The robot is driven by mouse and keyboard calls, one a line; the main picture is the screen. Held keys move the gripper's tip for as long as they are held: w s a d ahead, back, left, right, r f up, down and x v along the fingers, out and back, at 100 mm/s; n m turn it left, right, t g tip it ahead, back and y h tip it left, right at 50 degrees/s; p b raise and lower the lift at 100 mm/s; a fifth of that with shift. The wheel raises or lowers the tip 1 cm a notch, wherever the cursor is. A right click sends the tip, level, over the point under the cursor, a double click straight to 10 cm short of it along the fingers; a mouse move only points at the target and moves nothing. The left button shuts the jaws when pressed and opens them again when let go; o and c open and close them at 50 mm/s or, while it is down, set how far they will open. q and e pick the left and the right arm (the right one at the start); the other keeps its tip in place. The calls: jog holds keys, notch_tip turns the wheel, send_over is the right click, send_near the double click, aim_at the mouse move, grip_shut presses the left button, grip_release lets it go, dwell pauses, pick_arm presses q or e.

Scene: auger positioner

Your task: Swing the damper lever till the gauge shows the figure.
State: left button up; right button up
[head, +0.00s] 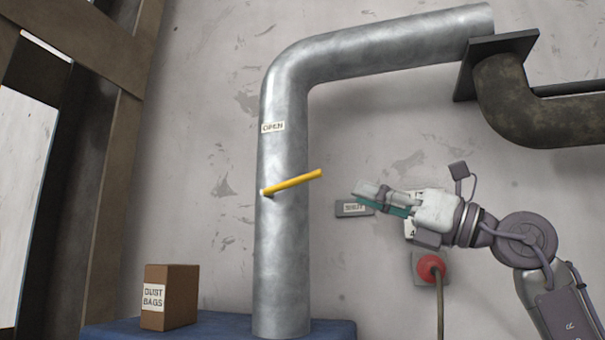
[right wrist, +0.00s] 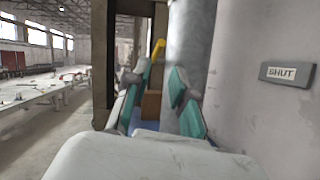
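The yellow damper lever (head: 292,183) sticks out to the right from the grey metal duct (head: 282,240), tilted slightly upward. It also shows in the right wrist view (right wrist: 158,49), just above and between the fingers. An "OPEN" label (head: 273,127) is on the duct above the lever's pivot. A "SHUT" plate (head: 354,209) is on the wall to the right of the duct. My right gripper (head: 368,198) is to the right of the lever's tip, apart from it. In the right wrist view (right wrist: 160,95) its fingers are spread and empty. My left gripper is not in view. I see no gauge.
A red plug on a wall socket (head: 430,267) is below my right gripper, with a cable hanging down. A "DUST BAGS" box (head: 169,297) stands on a blue surface (head: 225,330) left of the duct. A dark pipe (head: 520,105) joins the duct at upper right.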

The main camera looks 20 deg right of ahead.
aim_at(304, 179)
jog(key=p+x, duration=0.2)
jog(key=x, duration=0.5)
jog(key=shift+s+a, duration=0.15)
jog(key=shift+a, duration=0.05)
jog(key=p+x, duration=0.2)
jog(key=x, duration=0.2)
jog(key=shift+a, duration=0.15)
jog(key=shift+w+a+p, duration=0.15)
jog(key=shift+w+p, duration=0.15)
jog(key=shift+w, duration=0.1)
jog(key=shift+a, duration=0.1)
jog(key=shift+c, duration=0.7)
grip_shut()
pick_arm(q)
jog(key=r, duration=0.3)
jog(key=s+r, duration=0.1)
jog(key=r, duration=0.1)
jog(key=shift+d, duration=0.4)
